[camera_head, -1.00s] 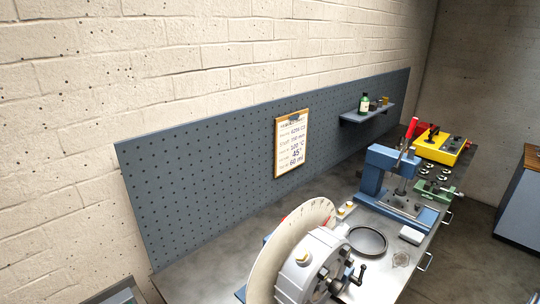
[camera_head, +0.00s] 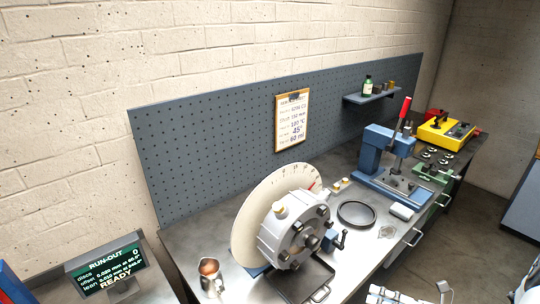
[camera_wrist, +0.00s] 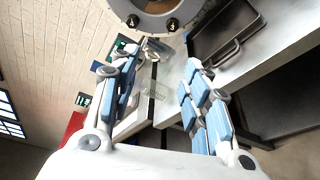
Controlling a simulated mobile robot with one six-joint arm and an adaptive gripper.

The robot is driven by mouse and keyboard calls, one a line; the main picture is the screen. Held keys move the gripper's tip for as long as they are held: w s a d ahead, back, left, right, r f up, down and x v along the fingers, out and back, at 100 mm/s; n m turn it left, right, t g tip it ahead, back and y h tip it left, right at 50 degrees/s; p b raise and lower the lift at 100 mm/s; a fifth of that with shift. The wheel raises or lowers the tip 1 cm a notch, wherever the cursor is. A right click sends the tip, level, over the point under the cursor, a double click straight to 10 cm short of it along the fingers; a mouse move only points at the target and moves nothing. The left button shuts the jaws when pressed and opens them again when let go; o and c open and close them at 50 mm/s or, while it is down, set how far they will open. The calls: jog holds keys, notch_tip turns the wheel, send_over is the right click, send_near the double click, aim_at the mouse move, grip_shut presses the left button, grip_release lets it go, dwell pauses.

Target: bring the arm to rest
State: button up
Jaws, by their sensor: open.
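My gripper (camera_wrist: 161,62) is open and empty in the wrist view, its two blue-padded fingers spread apart. Beyond the fingertips are the bench edge and part of a grey round housing (camera_wrist: 155,12) with dark bolts. In the head view, white pieces show at the bottom right edge, cut off by the frame; I cannot tell which part of the arm they are.
The bench bears the rotor housing (camera_head: 291,232) with its graduated disc (camera_head: 262,205), a dark tray (camera_head: 303,283), a metal jug (camera_head: 210,275), a round dish (camera_head: 357,214) and a blue press (camera_head: 375,160). A run-out display (camera_head: 108,272) stands left. Grey floor is clear at right.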

jog(key=s+a+r+n+g+h+b, duration=0.15)
jog(key=s+a+r+n+g, duration=0.3)
jog(key=n, duration=0.45)
jog(key=s+a+r+n+g+h, duration=0.2)
jog(key=a+r+n+g, duration=0.2)
jog(key=a+r+n, duration=0.3)
jog(key=s+a+r+n+t+h+b, duration=0.1)
jog(key=s+n+h, duration=0.4)
jog(key=n, duration=0.6)
jog(key=s+a+r+n+t+h+b, duration=0.1)
jog(key=s+a+r+n+t+h, duration=0.1)
jog(key=n, duration=0.9)
jog(key=s+r+t+h, duration=0.1)
jog(key=s+r+h, duration=0.1)
jog(key=s+r, duration=0.1)
jog(key=shift+s+a+n+h+b, duration=0.3)
jog(key=shift+s+a+n+h, duration=0.05)
jog(key=shift+n, duration=0.05)
